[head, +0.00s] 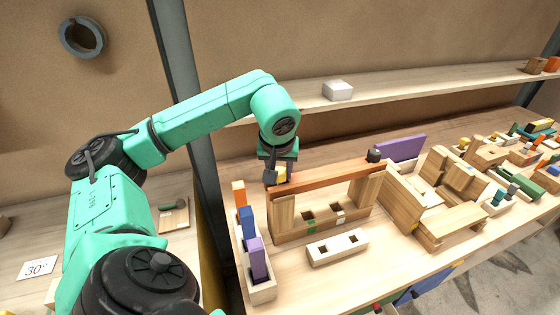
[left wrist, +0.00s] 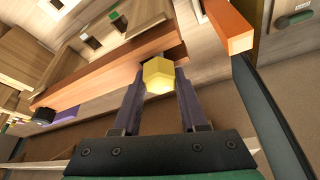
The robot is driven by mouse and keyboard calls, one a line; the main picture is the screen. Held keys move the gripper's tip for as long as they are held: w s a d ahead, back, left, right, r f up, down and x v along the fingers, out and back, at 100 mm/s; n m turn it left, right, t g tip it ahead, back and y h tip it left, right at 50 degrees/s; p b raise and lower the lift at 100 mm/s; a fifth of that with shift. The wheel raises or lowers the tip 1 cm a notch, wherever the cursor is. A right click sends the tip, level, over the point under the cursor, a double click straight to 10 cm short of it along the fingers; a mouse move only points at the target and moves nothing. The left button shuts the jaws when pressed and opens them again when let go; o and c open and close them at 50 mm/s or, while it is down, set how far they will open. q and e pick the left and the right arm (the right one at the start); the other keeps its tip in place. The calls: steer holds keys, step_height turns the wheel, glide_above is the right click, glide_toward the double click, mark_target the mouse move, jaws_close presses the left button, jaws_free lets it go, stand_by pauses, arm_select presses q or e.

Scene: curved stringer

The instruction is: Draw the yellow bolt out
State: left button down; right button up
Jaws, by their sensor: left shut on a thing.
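My left gripper (head: 280,176) is at the left end of the reddish-brown beam (head: 325,174). The yellow bolt (head: 281,173) is partly hidden by the fingers there. In the left wrist view, the yellow hexagonal bolt head (left wrist: 158,74) sits between the fingertips of my left gripper (left wrist: 158,82), which is shut on it. The beam (left wrist: 110,68) lies just beyond the head. Whether the shank is still in the beam is hidden. A dark knob (head: 374,155) stands at the beam's right end and also shows in the left wrist view (left wrist: 43,116). My right gripper is not in view.
The beam rests across a wooden frame (head: 283,218). A pale block with two holes (head: 337,247) lies in front. A rack (head: 262,292) of coloured pieces stands at left. Wooden parts crowd the right, with a purple board (head: 401,148) behind. A shelf (head: 420,88) runs above.

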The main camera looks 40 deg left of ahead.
arm_select(q)
steer(key=r+n+p, duration=0.1)
steer(key=n+p, duration=0.1)
steer(key=p, duration=0.1)
steer(key=shift+g+y, duration=0.3)
steer(key=shift+f+n+p, duration=0.3)
steer(key=shift+n, duration=0.1)
steer(key=shift+f, duration=0.2)
steer(key=shift+r+n+g+y+p, duration=0.3)
steer(key=shift+r+n+g+p, duration=0.1)
steer(key=shift+n+p, duration=0.55)
steer(key=shift+a+f+n, duration=0.1)
steer(key=shift+f+n, duration=0.15)
steer(key=shift+f, duration=0.05)
steer(key=shift+r+p, duration=2.4)
steer(key=shift+r, duration=3.25)
steer(key=shift+s+f, duration=0.1)
